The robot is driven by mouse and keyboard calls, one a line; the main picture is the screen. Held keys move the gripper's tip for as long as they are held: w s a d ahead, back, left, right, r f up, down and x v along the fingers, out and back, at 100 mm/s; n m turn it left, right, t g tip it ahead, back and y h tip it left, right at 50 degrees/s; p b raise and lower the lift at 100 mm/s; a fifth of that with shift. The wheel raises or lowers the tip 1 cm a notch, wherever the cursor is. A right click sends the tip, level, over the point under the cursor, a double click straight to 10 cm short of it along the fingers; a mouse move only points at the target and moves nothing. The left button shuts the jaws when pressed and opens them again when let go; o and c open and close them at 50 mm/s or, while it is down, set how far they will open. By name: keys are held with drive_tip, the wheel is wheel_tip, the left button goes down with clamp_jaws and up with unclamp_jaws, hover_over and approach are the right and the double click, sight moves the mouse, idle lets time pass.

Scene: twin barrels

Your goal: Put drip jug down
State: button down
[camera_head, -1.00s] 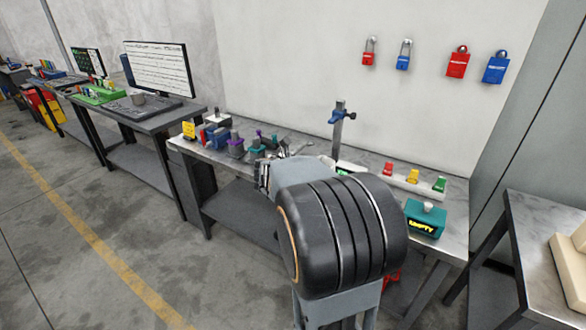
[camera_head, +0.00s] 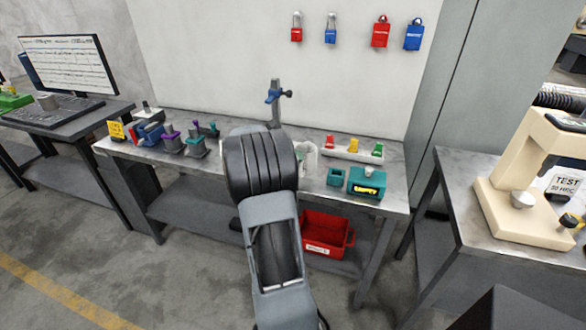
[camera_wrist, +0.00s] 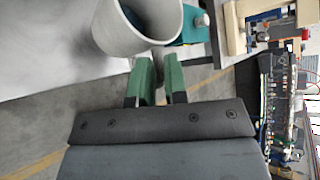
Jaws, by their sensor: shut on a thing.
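The drip jug, a pale grey open-topped cylinder (camera_wrist: 112,35), fills the upper middle of the wrist view. My gripper (camera_wrist: 160,72) has green fingertips closed at the jug's near side and is shut on it. The jug is over or close to the grey bench top; I cannot tell whether its base touches. In the head view a whitish part of the jug (camera_head: 309,158) shows just right of my arm. My arm hides the gripper there.
The bench (camera_head: 235,176) holds a teal EMPTY block (camera_head: 366,184), a small teal cup (camera_head: 335,177), a white rack (camera_head: 350,154) with coloured pieces, a clamp stand (camera_head: 276,105) and several tools at left. A red bin (camera_head: 325,236) sits below. A cream tester (camera_head: 510,190) stands at right.

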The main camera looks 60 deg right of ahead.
sight(308, 167)
drive_tip(key=shift+w+d+f, duration=0.25)
drive_tip(key=shift+f, duration=0.65)
drive_tip(key=shift+w+d+f, duration=0.2)
drive_tip(key=shift+d+f, duration=0.1)
drive_tip(key=shift+f, duration=0.65)
drive_tip(key=shift+w+d+f, duration=0.25)
drive_tip(key=shift+f, duration=0.65)
drive_tip(key=c, duration=1.1)
unclamp_jaws()
drive_tip(key=shift+c, duration=0.2)
